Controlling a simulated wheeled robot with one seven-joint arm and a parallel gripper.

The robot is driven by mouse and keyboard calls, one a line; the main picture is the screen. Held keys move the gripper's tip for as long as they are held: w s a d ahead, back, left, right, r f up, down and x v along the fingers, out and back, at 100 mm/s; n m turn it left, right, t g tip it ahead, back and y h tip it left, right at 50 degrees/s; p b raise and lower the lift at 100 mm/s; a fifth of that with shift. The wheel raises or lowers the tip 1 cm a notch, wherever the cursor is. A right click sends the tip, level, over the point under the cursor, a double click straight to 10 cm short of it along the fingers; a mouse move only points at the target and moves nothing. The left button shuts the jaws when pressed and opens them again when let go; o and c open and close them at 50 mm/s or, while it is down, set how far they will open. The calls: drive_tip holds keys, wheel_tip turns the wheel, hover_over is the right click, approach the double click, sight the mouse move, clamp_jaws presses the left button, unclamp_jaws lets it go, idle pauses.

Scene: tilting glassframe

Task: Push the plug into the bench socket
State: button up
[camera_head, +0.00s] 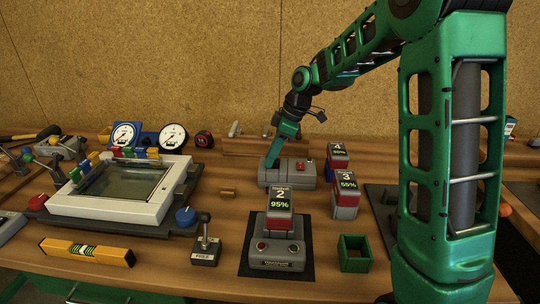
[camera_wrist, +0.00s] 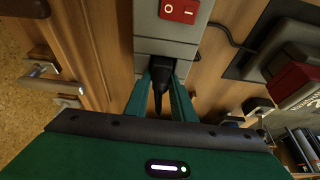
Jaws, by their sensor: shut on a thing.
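The bench socket (camera_head: 298,174) is a grey box with a red rocker switch at the back middle of the bench. It also shows at the top of the wrist view (camera_wrist: 165,47), with the red switch (camera_wrist: 179,11) above. My gripper (camera_head: 271,160) is at the left end of the socket. In the wrist view my gripper's green fingers (camera_wrist: 163,80) are shut on the black plug (camera_wrist: 161,68). The plug meets the grey block's edge, and its cable hangs back between the fingers. How deep the plug sits is hidden. In the head view the plug is hidden.
Battery blocks (camera_head: 337,155) stand right of the socket. A charger (camera_head: 277,262) with a battery is in front, beside a green open box (camera_head: 355,253) and a lever (camera_head: 205,243). A glass frame (camera_head: 110,192) and yellow level (camera_head: 88,251) lie left.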

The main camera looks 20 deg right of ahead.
drive_tip(key=o, duration=1)
drive_tip(key=shift+f, duration=0.1)
drive_tip(key=shift+o, duration=0.4)
drive_tip(key=shift+r, duration=4.05)
